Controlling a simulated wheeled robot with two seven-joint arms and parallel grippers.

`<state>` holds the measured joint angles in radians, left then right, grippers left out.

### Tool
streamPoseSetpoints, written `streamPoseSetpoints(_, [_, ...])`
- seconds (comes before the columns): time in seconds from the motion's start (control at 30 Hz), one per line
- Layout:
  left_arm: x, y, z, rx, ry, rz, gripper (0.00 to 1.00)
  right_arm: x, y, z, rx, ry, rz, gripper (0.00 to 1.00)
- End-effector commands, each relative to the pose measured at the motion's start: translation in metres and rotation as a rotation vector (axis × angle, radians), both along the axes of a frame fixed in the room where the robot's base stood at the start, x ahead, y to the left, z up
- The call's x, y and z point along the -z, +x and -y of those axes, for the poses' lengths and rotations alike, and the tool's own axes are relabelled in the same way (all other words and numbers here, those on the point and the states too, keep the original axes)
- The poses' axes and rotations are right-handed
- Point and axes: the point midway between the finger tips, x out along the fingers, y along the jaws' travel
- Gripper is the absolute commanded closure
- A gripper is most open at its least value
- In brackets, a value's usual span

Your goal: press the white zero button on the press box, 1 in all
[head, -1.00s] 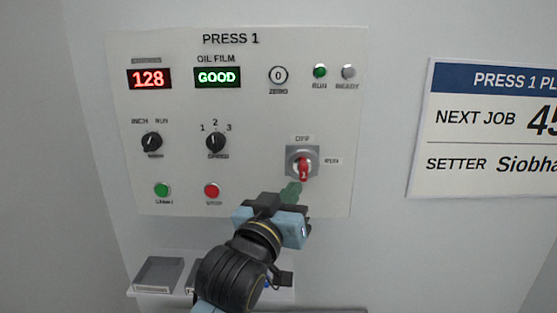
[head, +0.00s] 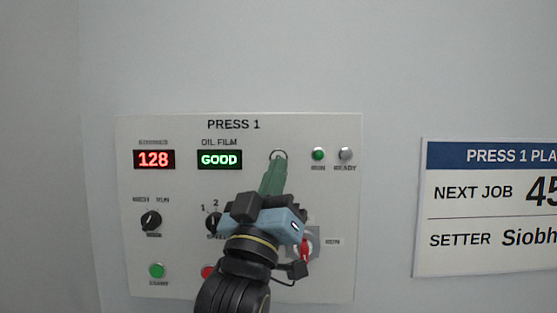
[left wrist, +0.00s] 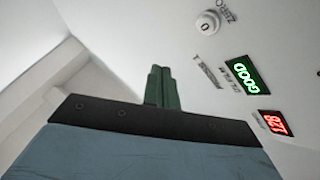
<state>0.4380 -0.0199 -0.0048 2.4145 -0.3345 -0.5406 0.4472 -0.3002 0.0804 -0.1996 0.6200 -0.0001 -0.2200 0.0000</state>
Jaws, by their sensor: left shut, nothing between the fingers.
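The press box (head: 330,190) is a white panel headed PRESS 1 on the wall. In the head view the white zero button (head: 279,153) is almost fully covered by my left gripper (head: 276,162); only its upper rim shows. In the left wrist view the zero button (left wrist: 207,24) is a round white knob marked 0 at the upper right. My left gripper's green fingers (left wrist: 162,75) are shut, empty, and point toward the panel, apart from the button in that view. Whether they touch the panel cannot be told. My right gripper is not in view.
The red counter (head: 154,159) reads 128 and the oil film display (head: 219,160) reads GOOD. The green run lamp (head: 318,154) and grey ready lamp (head: 345,154) are right of the button. A red rotary switch (head: 305,250) is below, partly hidden. A job sign (head: 480,200) hangs at right.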

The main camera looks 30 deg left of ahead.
Motion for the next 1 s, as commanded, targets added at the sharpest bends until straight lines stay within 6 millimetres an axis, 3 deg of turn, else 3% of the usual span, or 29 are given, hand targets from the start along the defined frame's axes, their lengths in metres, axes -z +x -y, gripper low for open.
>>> streamPoseSetpoints(0.5, [-0.001,0.057,-0.035,-0.002,0.001,-0.001,1.0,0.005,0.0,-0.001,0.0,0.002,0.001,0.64])
streamPoseSetpoints(1.0, [0.0,0.067,-0.042,0.0,0.0,0.0,1.0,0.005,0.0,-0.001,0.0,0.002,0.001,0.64])
